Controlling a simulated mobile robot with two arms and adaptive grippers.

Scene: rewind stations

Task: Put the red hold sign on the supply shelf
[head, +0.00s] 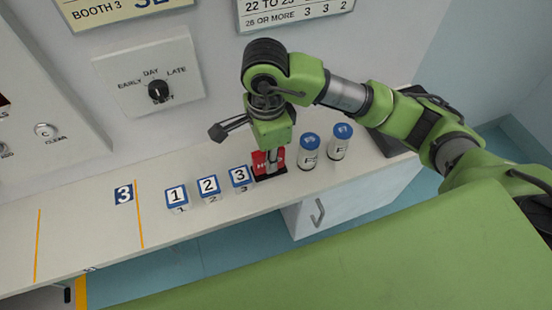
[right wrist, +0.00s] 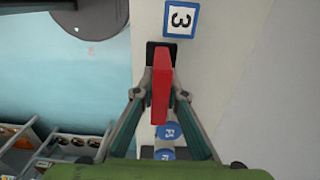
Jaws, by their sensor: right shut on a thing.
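The red hold sign (head: 260,163) shows at the shelf, right of the block marked 3, with a black base below it. My right gripper (head: 277,158) comes down over it from above and is shut on it. In the right wrist view the red sign (right wrist: 161,88) stands between the two fingers, its black base (right wrist: 160,50) past them. I cannot tell whether the base rests on the surface or is just above it. The gripper hides part of the sign's face. My left gripper is not in view.
Blocks marked 1 (head: 177,198), 2 (head: 209,188) and 3 (head: 240,178) stand left of the sign on the pale shelf (head: 100,241). Two blue-topped canisters (head: 309,152) (head: 341,142) stand close to its right. A dial panel (head: 150,75) is on the wall behind.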

